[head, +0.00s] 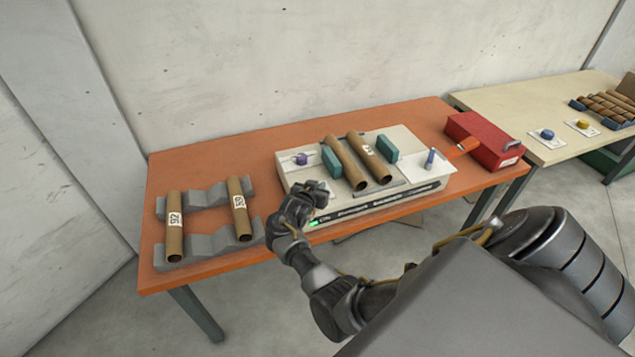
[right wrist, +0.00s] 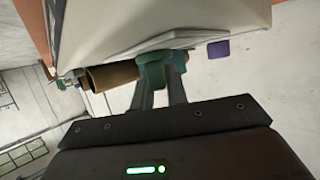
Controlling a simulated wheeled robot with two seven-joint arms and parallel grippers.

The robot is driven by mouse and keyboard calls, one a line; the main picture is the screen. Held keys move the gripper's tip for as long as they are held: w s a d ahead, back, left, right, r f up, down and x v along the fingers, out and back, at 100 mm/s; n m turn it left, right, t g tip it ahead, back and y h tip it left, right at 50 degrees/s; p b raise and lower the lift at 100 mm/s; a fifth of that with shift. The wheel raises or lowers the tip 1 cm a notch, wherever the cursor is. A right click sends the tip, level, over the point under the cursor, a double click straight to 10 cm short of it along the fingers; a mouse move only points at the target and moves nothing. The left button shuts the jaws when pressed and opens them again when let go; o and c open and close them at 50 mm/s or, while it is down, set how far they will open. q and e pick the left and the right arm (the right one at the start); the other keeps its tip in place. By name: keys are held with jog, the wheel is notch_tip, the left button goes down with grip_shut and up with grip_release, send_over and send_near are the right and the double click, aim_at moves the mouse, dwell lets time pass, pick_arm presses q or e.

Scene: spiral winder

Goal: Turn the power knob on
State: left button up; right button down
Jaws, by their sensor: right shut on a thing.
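The spiral winder, a cream machine (head: 405,137), stands on the orange table with a labelled front edge and a small green light at its front left. My right gripper (head: 318,188) is at its front left corner, low over the top. In the right wrist view the two fingers (right wrist: 160,92) are closed on a green knob (right wrist: 154,66), which I take as the power knob. In the head view the gripper hides this knob, and its turn angle cannot be read. My left gripper is not in view.
Two cardboard tubes (head: 345,163) lie on the winder between teal blocks (head: 387,148). A purple knob (head: 300,158) is behind my gripper. Grey cradles (head: 205,197) with two numbered tubes stand at left. A red box (head: 485,140) stands at right.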

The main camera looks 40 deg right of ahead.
jog(key=shift+r, duration=0.15)
jog(key=c, duration=1.4)
grip_release()
